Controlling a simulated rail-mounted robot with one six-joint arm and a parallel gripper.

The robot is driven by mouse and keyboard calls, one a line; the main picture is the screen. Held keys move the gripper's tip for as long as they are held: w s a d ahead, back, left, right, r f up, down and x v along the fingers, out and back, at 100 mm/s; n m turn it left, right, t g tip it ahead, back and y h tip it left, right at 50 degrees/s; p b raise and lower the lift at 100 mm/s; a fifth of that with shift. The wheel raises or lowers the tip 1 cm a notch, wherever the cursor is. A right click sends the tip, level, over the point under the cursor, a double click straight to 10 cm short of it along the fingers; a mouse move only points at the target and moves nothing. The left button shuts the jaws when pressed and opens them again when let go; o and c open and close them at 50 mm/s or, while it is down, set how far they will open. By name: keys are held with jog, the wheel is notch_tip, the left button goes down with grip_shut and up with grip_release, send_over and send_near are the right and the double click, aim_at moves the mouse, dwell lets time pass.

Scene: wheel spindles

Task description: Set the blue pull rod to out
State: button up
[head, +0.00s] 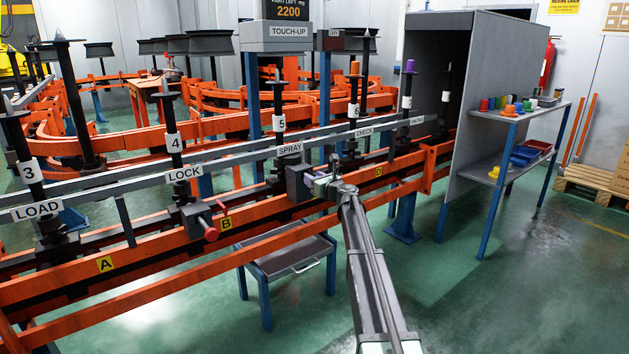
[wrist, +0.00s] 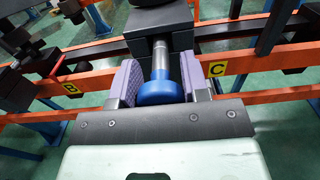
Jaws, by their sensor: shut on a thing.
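The blue pull rod (wrist: 158,92) shows in the wrist view as a blue knob on a steel shaft coming out of a dark block (wrist: 160,20). My gripper (wrist: 160,82) has its two purple-padded fingers on either side of the knob and is shut on it. Part of the knob is hidden behind the gripper's front plate. In the head view my gripper (head: 322,184) is at the dark block (head: 298,182) below the SPRAY sign (head: 290,149); the blue knob is hidden there.
A red-knobbed rod (head: 210,233) sticks out below the LOCK sign (head: 184,174). Orange rails run past both blocks, with yellow labels B (head: 226,223) and C (wrist: 217,69) on them. A steel tray table (head: 290,258) stands below. A grey booth (head: 470,90) stands to the right.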

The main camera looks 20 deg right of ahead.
grip_shut()
jog(key=shift+v, duration=1.7)
jog(key=o, duration=1.1)
grip_release()
jog(key=v, duration=1.1)
jog(key=shift+d, duration=0.1)
